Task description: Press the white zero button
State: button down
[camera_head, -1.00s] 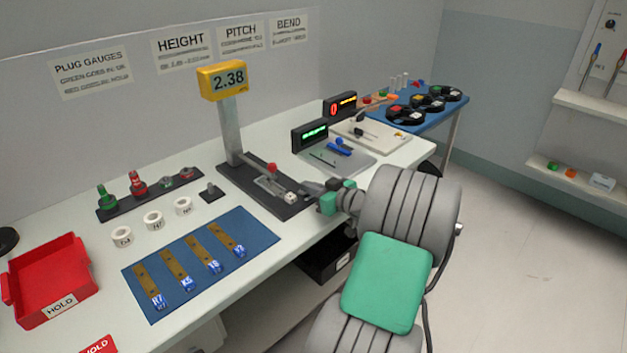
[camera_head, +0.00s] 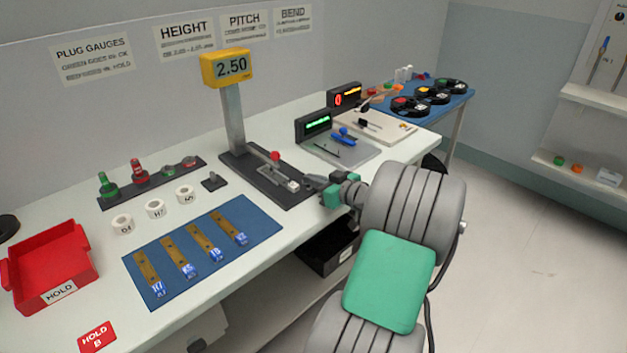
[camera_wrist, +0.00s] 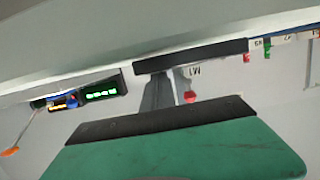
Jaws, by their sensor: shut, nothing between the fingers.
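The white zero button (camera_head: 293,186) sits at the front right end of the dark height gauge base (camera_head: 262,180). The gauge has a grey column, a red knob (camera_head: 275,155) and a yellow display (camera_head: 228,68) reading 2.50. My gripper (camera_head: 308,183) is shut and empty, low over the bench, with its tips just right of the button. I cannot tell whether they touch it. In the wrist view, my green and black gripper parts fill the bottom, and the red knob (camera_wrist: 190,97) and column (camera_wrist: 158,93) show beyond. I cannot make out the button there.
A blue mat (camera_head: 205,250) with several labelled strips lies left of the gauge. White rings (camera_head: 155,208) and a plug gauge rack (camera_head: 152,180) stand behind it. A grey plate with blue parts (camera_head: 344,137) lies to the right. A red hold tray (camera_head: 50,265) is far left.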

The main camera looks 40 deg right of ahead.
notch_tip(320, 180, up, 4)
jog(key=shift+r+p, duration=0.1)
jog(key=shift+p, duration=0.85)
jog(key=v, duration=1)
jog(key=shift+b, duration=0.35)
jog(key=w+a+n+g+y+p, duration=0.1)
jog(key=w+a+g+p, duration=0.3)
jog(key=a, duration=0.7)
jog(key=w+a+n+g+y+p, duration=0.1)
jog(key=w+a+g+y+p, duration=0.15)
jog(key=a, duration=0.85)
jog(key=s+a+r+m+g+h+p, duration=0.1)
jog(key=s+a+r+g+h+p, duration=0.1)
jog(key=s+a, duration=0.4)
jog(key=s+a+r+m+g+h+p, duration=0.1)
jog(key=s+a+r+g+p, duration=0.1)
jog(key=s+a, duration=0.4)
jog(key=shift+s+a+g+h+p, duration=0.3)
jog(key=shift+a+g+p, duration=0.5)
jog(key=shift+p, duration=0.4)
jog(key=shift+w+a, duration=0.1)
